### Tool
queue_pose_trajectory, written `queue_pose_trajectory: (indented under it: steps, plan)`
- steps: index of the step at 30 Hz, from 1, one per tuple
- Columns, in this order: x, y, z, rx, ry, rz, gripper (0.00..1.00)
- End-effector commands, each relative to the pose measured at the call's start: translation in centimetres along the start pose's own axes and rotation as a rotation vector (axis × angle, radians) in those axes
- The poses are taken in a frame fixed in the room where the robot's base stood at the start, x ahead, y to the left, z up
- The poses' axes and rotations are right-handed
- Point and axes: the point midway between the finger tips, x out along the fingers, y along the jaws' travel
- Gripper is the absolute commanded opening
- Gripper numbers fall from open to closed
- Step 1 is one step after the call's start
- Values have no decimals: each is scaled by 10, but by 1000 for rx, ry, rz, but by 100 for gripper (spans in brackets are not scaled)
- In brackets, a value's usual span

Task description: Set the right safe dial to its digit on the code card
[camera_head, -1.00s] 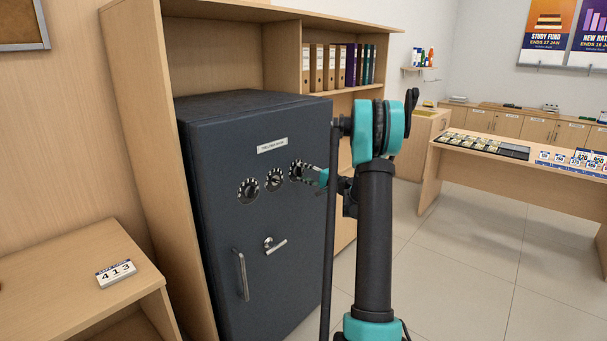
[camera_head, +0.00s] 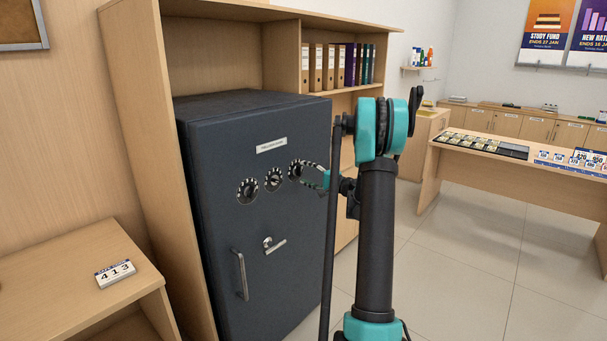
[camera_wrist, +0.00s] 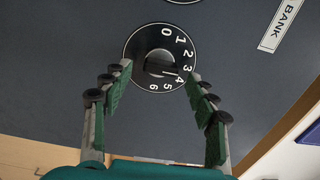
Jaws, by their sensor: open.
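The dark safe (camera_head: 215,160) has three round dials in a row on its door. The right dial (camera_head: 296,170) also shows in the wrist view (camera_wrist: 160,58), with white digits on a black ring around a dark knob (camera_wrist: 158,63). The knob's pale mark points right and slightly down, near 3 and 4; I cannot tell exactly which. The code card (camera_head: 115,273) on the wooden shelf at left reads 413. My gripper (camera_wrist: 158,78) is open and empty, its fingers on either side of the dial and apart from the knob. In the head view my gripper (camera_head: 315,177) is at the right dial.
The middle dial (camera_head: 273,179) and left dial (camera_head: 248,190) sit close by. A lever handle (camera_head: 274,245) and a vertical pull handle (camera_head: 241,275) are below. A wooden bookcase (camera_head: 135,120) surrounds the safe. Open floor (camera_head: 450,260) lies to the right.

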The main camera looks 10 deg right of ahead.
Motion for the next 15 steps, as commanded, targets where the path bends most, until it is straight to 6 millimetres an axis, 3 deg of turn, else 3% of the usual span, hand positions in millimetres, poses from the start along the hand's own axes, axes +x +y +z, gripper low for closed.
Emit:
queue_pose_trajectory:
  steps: [9,15]
  plan:
    - [-66,0,-2,0,4,0,59]
    - [-93,0,-1,0,2,0,59]
